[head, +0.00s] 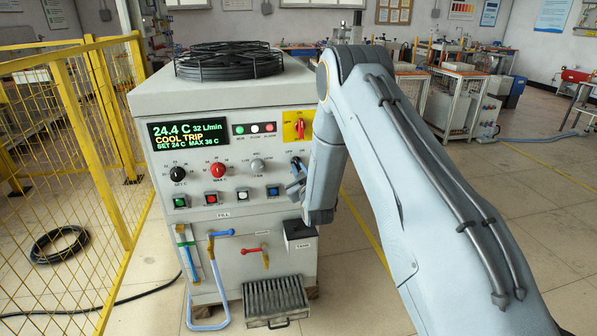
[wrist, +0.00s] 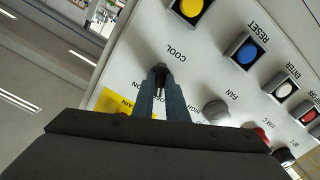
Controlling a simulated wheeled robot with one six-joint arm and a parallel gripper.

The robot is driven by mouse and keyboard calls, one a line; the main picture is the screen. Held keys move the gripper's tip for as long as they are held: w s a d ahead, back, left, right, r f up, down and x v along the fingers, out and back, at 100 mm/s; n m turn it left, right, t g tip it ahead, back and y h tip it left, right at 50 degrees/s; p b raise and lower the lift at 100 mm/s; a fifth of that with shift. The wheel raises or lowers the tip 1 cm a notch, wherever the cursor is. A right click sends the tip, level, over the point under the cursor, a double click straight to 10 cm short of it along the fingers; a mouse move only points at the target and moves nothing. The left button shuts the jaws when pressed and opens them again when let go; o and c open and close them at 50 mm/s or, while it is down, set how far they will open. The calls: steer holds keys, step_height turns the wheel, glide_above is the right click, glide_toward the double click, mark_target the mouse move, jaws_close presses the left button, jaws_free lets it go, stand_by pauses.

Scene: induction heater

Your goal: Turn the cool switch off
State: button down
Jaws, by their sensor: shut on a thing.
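The cool switch is a small black knob (wrist: 159,70) below the COOL label in the wrist view, on the grey panel. My gripper (wrist: 162,84) is shut on it, with one finger on each side of the knob; the fingers hide most of it, so its exact setting cannot be read. In the head view my gripper (head: 297,182) is at the right part of the control panel, partly hidden by my arm. The display (head: 188,134) shows 24.4 C, 32 L/min and COOL TRIP.
A red main switch on a yellow plate (head: 299,126) is just above my gripper. A red knob (head: 218,170), a grey knob (head: 257,165) and lit push buttons (head: 243,195) share the panel. A yellow fence (head: 75,90) stands left. A blue hose (head: 213,285) hangs below.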

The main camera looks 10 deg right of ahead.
steer(key=shift+n, duration=0.5)
steer(key=c, duration=1.8)
jaws_free()
steer(key=shift+o, duration=0.2)
steer(key=s+b, duration=0.1)
steer(key=s, duration=0.6)
steer(key=shift+s+b, duration=0.4)
